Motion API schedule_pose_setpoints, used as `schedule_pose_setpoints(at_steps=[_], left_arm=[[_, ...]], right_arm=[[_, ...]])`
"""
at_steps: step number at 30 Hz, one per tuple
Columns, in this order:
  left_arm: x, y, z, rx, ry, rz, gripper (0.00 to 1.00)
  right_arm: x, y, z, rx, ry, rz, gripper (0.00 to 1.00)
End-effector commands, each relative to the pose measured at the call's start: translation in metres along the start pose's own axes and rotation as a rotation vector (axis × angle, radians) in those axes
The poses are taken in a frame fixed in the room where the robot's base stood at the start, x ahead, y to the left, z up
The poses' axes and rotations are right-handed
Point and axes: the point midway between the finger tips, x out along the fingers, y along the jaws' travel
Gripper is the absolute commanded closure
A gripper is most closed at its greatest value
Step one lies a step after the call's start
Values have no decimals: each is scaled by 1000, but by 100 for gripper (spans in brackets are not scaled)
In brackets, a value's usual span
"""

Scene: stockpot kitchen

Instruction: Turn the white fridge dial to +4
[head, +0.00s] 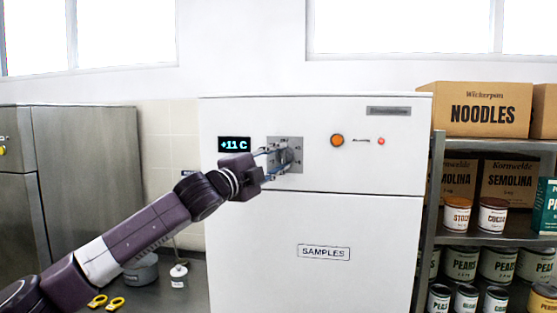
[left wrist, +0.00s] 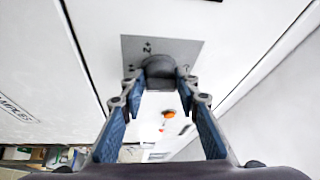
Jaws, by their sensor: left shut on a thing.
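The white fridge (head: 245,240) stands in the middle of the head view, with a lower door labelled SAMPLES. Its lit display (head: 234,145) reads +11 C. A grey dial (left wrist: 158,66) sits on a grey square plate (head: 299,143) right of the display. Marks are printed on the plate, one looking like 2+ in the left wrist view. My left gripper (left wrist: 159,80) is shut on the dial, one finger on each side of it. In the head view the left gripper (head: 284,157) partly hides the dial. My right gripper is not in view.
An orange round lamp or button (head: 337,140) and a small red one (head: 381,141) are right of the plate. A shelf with cartons and cans (head: 493,220) stands right of the fridge. A steel cabinet (head: 85,170) and a grey pot (head: 142,270) are at left.

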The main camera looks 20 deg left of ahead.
Motion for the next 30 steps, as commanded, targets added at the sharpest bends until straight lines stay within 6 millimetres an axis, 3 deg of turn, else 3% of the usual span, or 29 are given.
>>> schedule_pose_setpoints(at_steps=[9, 10, 14, 24, 30], left_arm=[[0, 3, 0, 2, 1, 5, 95], [0, 3, -1, 2, 1, 5, 67], [0, 2, -1, 1, 1, 3, 54], [-2, 1, 0, 0, 1, 1, 54], [-23, 1, 1, 1, 1, 2, 54]], right_arm=[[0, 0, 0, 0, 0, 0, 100], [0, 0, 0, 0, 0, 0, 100], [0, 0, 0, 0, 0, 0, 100], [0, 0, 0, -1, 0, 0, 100], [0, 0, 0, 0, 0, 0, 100]])
